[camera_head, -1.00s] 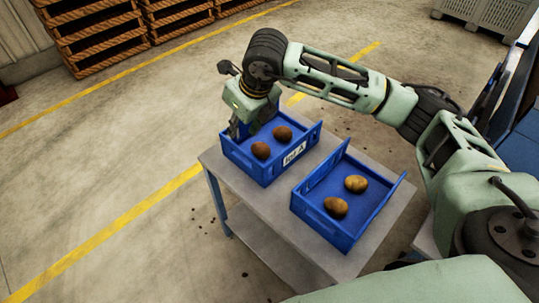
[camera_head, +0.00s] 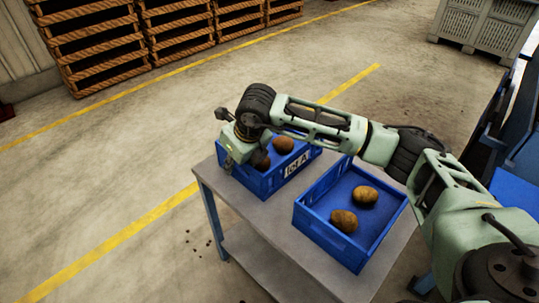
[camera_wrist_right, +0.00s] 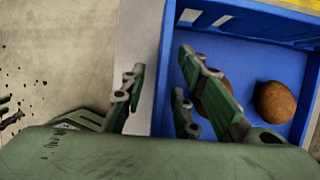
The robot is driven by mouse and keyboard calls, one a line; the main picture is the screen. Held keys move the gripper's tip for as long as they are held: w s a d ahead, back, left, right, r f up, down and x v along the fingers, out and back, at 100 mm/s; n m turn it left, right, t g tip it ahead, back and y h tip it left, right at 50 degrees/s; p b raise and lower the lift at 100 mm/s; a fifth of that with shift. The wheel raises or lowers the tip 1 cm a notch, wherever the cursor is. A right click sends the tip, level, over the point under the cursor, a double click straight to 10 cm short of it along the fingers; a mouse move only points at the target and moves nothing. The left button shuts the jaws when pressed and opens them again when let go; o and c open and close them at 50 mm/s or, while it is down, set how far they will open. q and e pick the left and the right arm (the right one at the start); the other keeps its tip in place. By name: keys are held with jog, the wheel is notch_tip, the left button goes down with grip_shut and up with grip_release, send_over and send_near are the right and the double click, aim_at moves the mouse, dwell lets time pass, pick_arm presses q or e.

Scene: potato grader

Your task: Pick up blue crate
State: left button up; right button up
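Two blue crates stand side by side on a grey table. The crate labelled "lot A" (camera_head: 272,187) is on the left and holds two brown potatoes; my gripper partly covers one. The other crate (camera_head: 345,247) also holds two potatoes. My right gripper (camera_head: 229,163) is at the left wall of the lot A crate, pointing down. In the right wrist view the gripper (camera_wrist_right: 156,88) is open, with one finger outside the crate's wall (camera_wrist_right: 166,70) and the others over its inside. Contact with the wall cannot be told. My left gripper is not in view.
The grey table (camera_head: 262,222) has a lower shelf and little bare top around the crates. Wooden crates (camera_head: 180,28) are stacked at the back left. A pale slatted bin (camera_head: 484,22) stands at the back right. Open concrete floor lies to the left.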

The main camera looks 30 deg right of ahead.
jog(key=shift+x, duration=0.85)
jog(key=shift+c, duration=0.3)
grip_shut()
jog(key=shift+r, duration=0.15)
